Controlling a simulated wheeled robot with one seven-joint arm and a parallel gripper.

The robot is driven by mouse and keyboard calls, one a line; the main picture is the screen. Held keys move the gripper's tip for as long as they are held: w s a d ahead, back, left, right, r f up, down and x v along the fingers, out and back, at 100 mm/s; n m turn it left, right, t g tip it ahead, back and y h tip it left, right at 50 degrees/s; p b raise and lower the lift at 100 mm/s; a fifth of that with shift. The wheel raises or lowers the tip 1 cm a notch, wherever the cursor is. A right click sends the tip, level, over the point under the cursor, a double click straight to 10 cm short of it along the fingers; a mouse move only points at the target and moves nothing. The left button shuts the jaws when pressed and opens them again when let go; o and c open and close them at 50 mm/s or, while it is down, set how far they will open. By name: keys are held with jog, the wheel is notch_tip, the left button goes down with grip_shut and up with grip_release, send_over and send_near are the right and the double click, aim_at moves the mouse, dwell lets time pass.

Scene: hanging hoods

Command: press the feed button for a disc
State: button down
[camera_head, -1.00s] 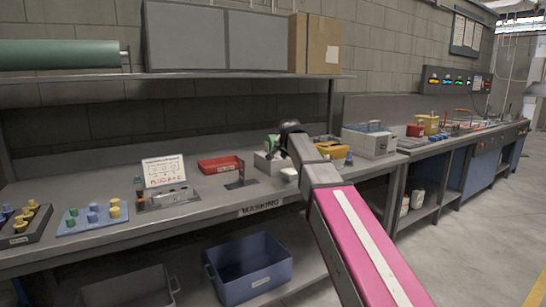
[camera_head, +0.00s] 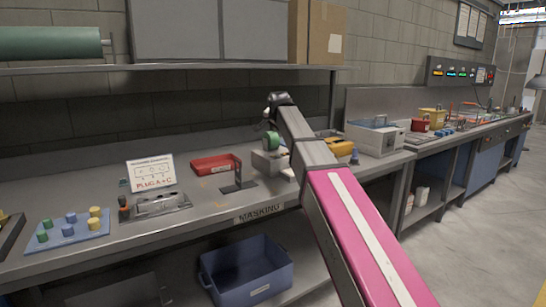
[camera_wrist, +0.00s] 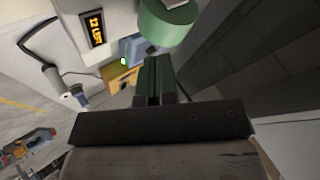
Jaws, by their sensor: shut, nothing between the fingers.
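In the head view a light grey dispenser box (camera_head: 268,162) with a green roll (camera_head: 270,141) stands on the masking bench, partly behind my arm. The wrist view shows the green roll (camera_wrist: 166,22) close up, and a pale casing with an orange-lit display (camera_wrist: 95,28) that seems to read "12 LEFT". A small bright green spot (camera_wrist: 123,62) shows below the display; I cannot tell whether it is the feed button or a lamp. My gripper (camera_wrist: 153,62) is shut and empty, its fingertips just below the roll. Contact cannot be told. No loose disc is distinguishable.
A red tray (camera_head: 215,164), a dark upright bracket (camera_head: 238,178) and a sign (camera_head: 151,173) stand left of the dispenser. A board with coloured plugs (camera_head: 70,232) lies farther left. A shelf overhangs behind.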

jog(key=shift+f, duration=4.35)
jog(key=shift+f, duration=0.15)
jog(key=shift+f, duration=0.25)
jog(key=shift+f, duration=0.4)
jog(key=shift+r, duration=0.8)
jog(key=shift+r, duration=0.15)
jog(key=shift+r, duration=2.4)
